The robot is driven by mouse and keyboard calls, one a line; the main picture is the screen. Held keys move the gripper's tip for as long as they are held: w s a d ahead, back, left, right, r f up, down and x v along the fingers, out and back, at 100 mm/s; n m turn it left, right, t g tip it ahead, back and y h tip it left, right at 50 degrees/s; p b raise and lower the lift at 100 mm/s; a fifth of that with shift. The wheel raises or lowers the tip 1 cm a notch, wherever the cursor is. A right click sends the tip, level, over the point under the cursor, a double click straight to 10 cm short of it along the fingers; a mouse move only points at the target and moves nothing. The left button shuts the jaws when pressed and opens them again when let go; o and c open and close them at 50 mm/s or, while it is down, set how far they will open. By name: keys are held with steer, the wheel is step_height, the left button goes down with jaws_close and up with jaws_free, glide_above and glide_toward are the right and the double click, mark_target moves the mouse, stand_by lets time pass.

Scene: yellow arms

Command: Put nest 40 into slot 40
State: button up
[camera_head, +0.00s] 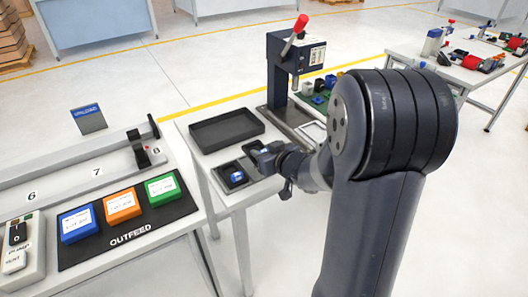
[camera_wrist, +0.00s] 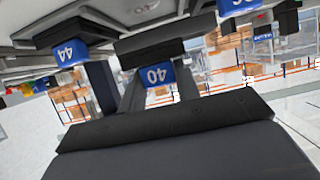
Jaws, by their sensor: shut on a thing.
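Nest 40, a dark block with a blue label reading 40 (camera_wrist: 158,75), sits between the two fingers of my gripper (camera_wrist: 160,92) in the wrist view. My gripper is shut on it. In the head view my gripper (camera_head: 268,155) is over the table beside the press, with the arm reaching in from the right. A dark nest with a blue top (camera_head: 236,177) lies just left of my gripper. Which slot is slot 40 cannot be told. My gripper and wrist hide part of the table there.
In the wrist view, blue labels 44 (camera_wrist: 68,53) and 36 (camera_wrist: 240,6) flank nest 40. A black tray (camera_head: 226,130) lies behind my gripper. A press with a red handle (camera_head: 292,58) stands behind right. The OUTFEED bench (camera_head: 128,232) is at left.

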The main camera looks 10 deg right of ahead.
steer(key=shift+f+b, duration=1.5)
steer(key=shift+f, duration=0.4)
steer(key=shift+f+b, duration=0.3)
steer(key=shift+f, duration=0.15)
steer(key=o, duration=1.2)
steer(key=shift+s, duration=0.1)
steer(key=p+v, duration=0.2)
steer(key=v, duration=0.8)
steer(key=shift+s, duration=0.25)
steer(key=shift+w+r, duration=0.1)
